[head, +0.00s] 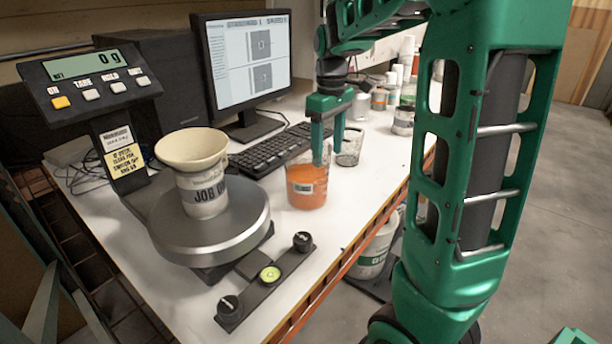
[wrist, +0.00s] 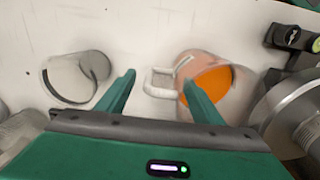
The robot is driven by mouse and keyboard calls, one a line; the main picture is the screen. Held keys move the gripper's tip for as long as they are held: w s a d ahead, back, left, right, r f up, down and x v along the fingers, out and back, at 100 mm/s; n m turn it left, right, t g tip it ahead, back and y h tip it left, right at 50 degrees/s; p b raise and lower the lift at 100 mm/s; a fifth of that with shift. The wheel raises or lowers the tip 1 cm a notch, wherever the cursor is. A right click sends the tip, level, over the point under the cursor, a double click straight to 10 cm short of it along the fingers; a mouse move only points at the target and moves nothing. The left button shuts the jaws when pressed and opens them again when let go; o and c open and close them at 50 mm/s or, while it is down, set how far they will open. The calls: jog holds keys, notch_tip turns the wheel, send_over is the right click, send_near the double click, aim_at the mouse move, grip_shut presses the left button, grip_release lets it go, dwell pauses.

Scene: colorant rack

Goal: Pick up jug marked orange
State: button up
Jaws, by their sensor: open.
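The orange jug (head: 307,187) is a clear jug with orange liquid and a small label, standing upright on the white bench right of the scale. In the wrist view the jug (wrist: 222,92) is at the right, with its pale handle (wrist: 160,80) pointing left. My gripper (head: 328,157) is open and empty, pointing down at the jug's far right side. In the wrist view my gripper (wrist: 159,80) has its fingers on either side of the handle. The right finger overlaps the jug's near rim in that picture. I cannot tell whether either finger touches the jug.
A clear empty glass (head: 349,148) stands just right of my gripper; it also shows in the wrist view (wrist: 72,80). A keyboard (head: 268,153) and monitor lie behind. Several bottles stand at the back right.

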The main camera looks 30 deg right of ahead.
notch_tip(320, 180, down, 5)
jog(key=shift+w+f, duration=0.1)
jog(key=shift+w, duration=0.05)
jog(key=c, duration=1.4)
grip_shut()
jog(key=shift+r, duration=0.25)
